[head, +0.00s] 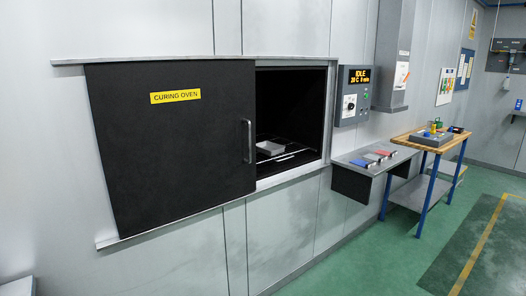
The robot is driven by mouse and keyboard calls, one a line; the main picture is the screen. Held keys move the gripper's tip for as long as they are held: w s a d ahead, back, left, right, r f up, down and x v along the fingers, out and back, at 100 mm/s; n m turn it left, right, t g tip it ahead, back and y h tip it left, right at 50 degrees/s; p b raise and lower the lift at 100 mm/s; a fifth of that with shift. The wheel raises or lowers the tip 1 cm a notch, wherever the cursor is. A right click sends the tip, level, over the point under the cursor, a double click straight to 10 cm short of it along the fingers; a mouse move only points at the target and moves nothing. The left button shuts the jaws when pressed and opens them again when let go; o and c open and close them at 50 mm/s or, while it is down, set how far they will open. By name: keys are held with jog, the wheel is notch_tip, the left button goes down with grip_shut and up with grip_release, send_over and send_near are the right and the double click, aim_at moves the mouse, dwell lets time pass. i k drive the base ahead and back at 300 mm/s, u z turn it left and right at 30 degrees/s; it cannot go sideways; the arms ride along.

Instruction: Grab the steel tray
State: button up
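A small grey steel-coloured tray (270,147) sits on the rack inside the dark opening of the curing oven. It is seen from the side and from some distance, so its contents cannot be told. The oven's black sliding door (170,150) covers the left part of the front and leaves the right part open. The tray shows just right of the door's handle (249,141). My gripper is not in view.
A control panel (353,95) reading IDLE hangs right of the oven. Below it, a grey wall shelf (360,170) holds red, blue and grey items. A wooden-topped workbench (412,139) stands farther right. Green floor (420,220) is clear in front.

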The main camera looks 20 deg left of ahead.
aim_at(267, 147)
jog(key=u, duration=0.05)
jog(key=i, duration=1.55)
jog(key=u, duration=0.4)
jog(key=i, duration=0.9)
jog(key=u, duration=0.7)
jog(key=i, duration=0.6)
jog(key=u, duration=0.95)
jog(key=i, duration=0.85)
jog(key=u, duration=0.4)
